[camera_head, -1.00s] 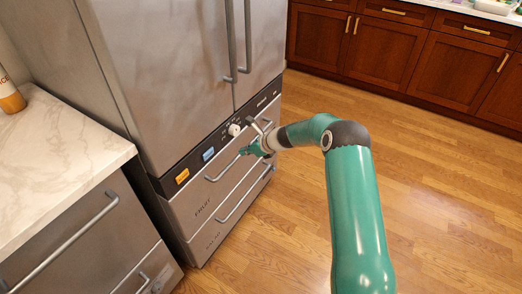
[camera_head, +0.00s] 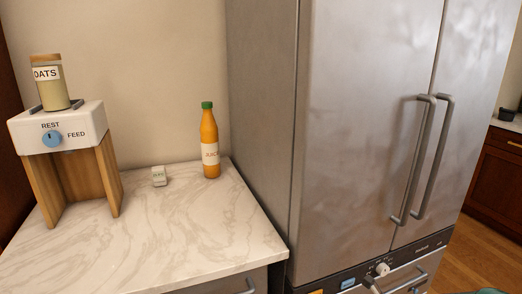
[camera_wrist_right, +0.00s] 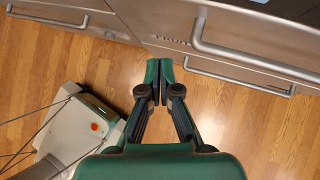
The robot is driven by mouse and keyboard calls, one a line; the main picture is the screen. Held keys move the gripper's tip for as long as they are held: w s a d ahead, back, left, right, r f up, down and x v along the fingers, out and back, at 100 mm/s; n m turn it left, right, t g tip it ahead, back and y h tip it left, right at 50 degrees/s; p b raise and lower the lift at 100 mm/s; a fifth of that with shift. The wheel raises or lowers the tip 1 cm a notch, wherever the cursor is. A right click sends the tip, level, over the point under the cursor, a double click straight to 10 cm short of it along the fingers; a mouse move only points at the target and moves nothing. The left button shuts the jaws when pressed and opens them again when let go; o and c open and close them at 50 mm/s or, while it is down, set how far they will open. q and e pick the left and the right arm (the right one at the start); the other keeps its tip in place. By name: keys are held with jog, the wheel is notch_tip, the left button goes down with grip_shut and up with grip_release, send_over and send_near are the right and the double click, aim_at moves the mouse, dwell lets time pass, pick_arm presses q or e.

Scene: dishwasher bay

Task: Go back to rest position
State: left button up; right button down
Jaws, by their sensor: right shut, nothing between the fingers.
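My right gripper (camera_wrist_right: 159,84) shows in the right wrist view, its fingers together and nothing between them. It is over the wood floor, near the steel drawer fronts but apart from their handles. In the head view only a small green bit of my arm shows at the bottom right edge; the gripper is out of that picture. My left gripper is in neither view.
The steel fridge (camera_head: 365,130) has two door handles and a dial (camera_head: 382,269) below. Left of it, a marble counter (camera_head: 180,235) holds an orange juice bottle (camera_head: 210,145), a small pale box (camera_head: 159,176) and a feeder (camera_head: 60,130) with an oats jar (camera_head: 50,82). Drawer handles (camera_wrist_right: 245,66) are close by.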

pick_arm(q)
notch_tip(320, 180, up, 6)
jog(key=p, duration=0.4)
jog(key=shift+p, duration=0.3)
pick_arm(e)
jog(key=s+a+f+n+g, duration=0.1)
jog(key=s+a+f+n, duration=0.1)
jog(key=s+a+n, duration=0.3)
jog(key=s+a+f+n+g+h, duration=0.1)
jog(key=s+a+n, duration=0.5)
jog(key=s+n, duration=0.7)
jog(key=s+a+f+n+g, duration=0.3)
jog(key=s+a+n, duration=0.2)
jog(key=s+n, duration=0.4)
jog(key=shift+s+a, duration=0.15)
jog(key=shift+s, duration=0.7)
jog(key=shift+f, duration=0.1)
